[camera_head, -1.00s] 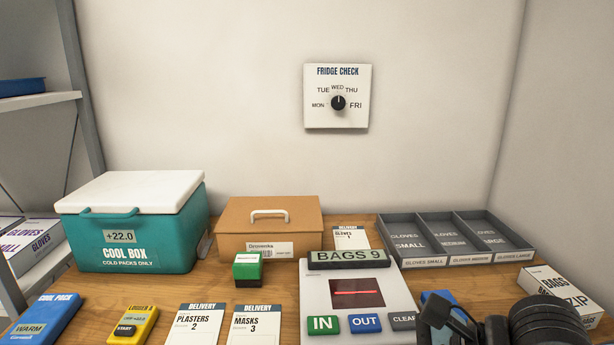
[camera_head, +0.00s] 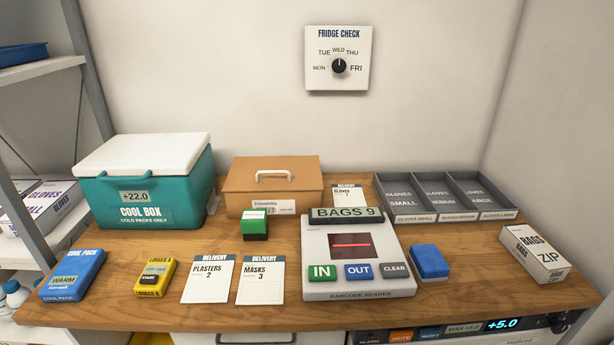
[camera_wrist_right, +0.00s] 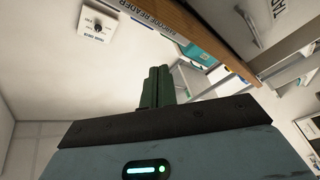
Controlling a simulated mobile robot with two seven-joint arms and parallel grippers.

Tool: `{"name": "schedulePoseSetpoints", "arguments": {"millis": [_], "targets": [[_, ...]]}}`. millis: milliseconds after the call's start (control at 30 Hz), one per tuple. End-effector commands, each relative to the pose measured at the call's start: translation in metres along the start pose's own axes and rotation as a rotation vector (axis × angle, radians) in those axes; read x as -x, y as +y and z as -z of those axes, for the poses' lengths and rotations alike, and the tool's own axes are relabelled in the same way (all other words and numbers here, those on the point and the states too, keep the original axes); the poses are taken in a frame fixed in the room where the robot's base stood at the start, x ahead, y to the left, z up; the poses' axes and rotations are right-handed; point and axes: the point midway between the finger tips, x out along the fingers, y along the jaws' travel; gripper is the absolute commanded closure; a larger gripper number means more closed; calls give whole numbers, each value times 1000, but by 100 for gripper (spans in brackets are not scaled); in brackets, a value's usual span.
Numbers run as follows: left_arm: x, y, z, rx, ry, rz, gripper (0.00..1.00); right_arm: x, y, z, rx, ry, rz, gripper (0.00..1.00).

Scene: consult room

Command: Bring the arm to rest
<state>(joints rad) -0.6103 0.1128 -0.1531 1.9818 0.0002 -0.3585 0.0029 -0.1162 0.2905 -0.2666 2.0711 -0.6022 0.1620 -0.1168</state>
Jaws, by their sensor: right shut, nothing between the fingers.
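My right gripper (camera_wrist_right: 157,87) shows only in the right wrist view, its two green fingers closed together with nothing between them. It is out of the head view. Past the fingers, the wrist view shows the wooden table edge (camera_wrist_right: 215,40) and the wall dial panel (camera_wrist_right: 97,25), turned at an angle. The fingers appear clear of the table and of every object. My left gripper is in neither view.
The table (camera_head: 450,260) holds a teal cool box (camera_head: 150,200), a brown case (camera_head: 272,185), a barcode reader (camera_head: 358,288), grey glove trays (camera_head: 445,216), a blue block (camera_head: 430,261) and a ZIP bags box (camera_head: 535,252). A shelf (camera_head: 30,255) stands at left.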

Motion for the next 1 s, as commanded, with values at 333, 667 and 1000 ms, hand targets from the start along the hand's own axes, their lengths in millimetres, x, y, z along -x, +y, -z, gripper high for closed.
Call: {"name": "schedulePoseSetpoints", "arguments": {"millis": [333, 667, 1000], "targets": [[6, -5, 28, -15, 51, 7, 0, 160, -121, -85, -701, -732, 109, 100], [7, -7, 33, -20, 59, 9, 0, 236, -171, -84, -938, -996, 150, 100], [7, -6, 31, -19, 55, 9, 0, 238, -172, -84, -942, -999, 151, 100]]}}
